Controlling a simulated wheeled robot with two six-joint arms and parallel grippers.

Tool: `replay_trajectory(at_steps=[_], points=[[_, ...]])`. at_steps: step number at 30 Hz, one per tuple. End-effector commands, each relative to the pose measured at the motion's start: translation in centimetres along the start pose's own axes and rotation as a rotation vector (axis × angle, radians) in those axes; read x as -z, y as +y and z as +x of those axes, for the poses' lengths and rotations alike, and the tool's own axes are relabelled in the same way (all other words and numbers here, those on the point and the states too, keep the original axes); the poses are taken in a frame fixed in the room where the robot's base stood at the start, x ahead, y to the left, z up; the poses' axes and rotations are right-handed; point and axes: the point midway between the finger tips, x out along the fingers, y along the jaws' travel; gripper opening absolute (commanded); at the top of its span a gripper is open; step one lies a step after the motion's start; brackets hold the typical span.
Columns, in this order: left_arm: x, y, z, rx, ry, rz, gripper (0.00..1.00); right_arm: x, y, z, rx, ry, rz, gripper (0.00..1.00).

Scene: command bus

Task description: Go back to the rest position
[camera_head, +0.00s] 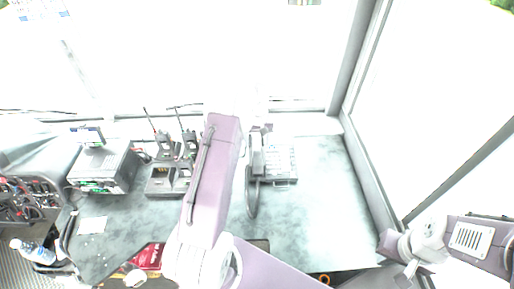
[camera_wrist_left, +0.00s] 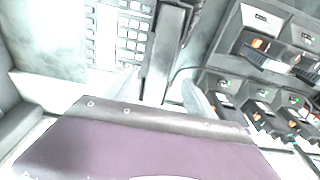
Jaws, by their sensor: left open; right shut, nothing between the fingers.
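My left arm rises through the middle of the head view, and its purple link hides part of the desk. In that view I cannot make out the fingers of my left gripper. In the left wrist view my left gripper (camera_wrist_left: 160,88) is open, with pale fingers on either side of a grey phone handset (camera_wrist_left: 166,45). I cannot tell whether they touch it. The handset (camera_head: 256,155) stands on the desk phone (camera_head: 283,165), just right of my left arm. My right arm shows at the lower right of the head view. Its gripper is not visible.
Radios in a charger (camera_head: 165,182) stand close left of my left arm. A grey box device (camera_head: 105,165), a paper and a water bottle (camera_head: 32,250) are further left. The desk (camera_head: 325,210) is clear right of the phone, up to the window frame (camera_head: 365,170).

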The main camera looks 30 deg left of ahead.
Motion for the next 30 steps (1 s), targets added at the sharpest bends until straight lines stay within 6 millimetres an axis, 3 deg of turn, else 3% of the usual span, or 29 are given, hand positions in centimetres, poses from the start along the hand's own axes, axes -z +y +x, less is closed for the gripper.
replay_trajectory(at_steps=[6, 17, 20, 21, 23, 25, 30], points=[[0.0, 0.0, -2.8, 0.000, 0.000, 0.000, 0.63, 0.0, 0.0, 0.4, 0.000, 0.000, 0.000, 0.00], [-0.1, 0.4, -3.2, -0.001, 0.001, 0.008, 0.63, 0.0, 0.0, 0.4, 0.000, 0.000, 0.000, 0.00], [0.5, 2.0, -5.5, -0.019, 0.046, 0.034, 0.63, 0.0, 0.0, 0.3, 0.000, 0.000, 0.000, 0.00], [0.6, 2.9, -7.1, -0.030, 0.070, 0.052, 0.63, 0.0, 0.0, 0.3, 0.000, 0.000, 0.000, 0.00], [-1.1, 4.2, -9.5, -0.043, 0.081, 0.088, 0.63, 0.0, 0.0, 0.4, 0.000, 0.000, 0.000, 0.00], [-4.2, 5.2, -11.4, -0.055, 0.075, 0.131, 0.63, 0.0, 0.0, 0.4, 0.000, 0.000, 0.000, 0.00], [-13.2, 5.3, -13.2, -0.077, 0.046, 0.262, 0.63, 0.0, 0.0, 0.4, 0.000, 0.000, 0.000, 0.00]])
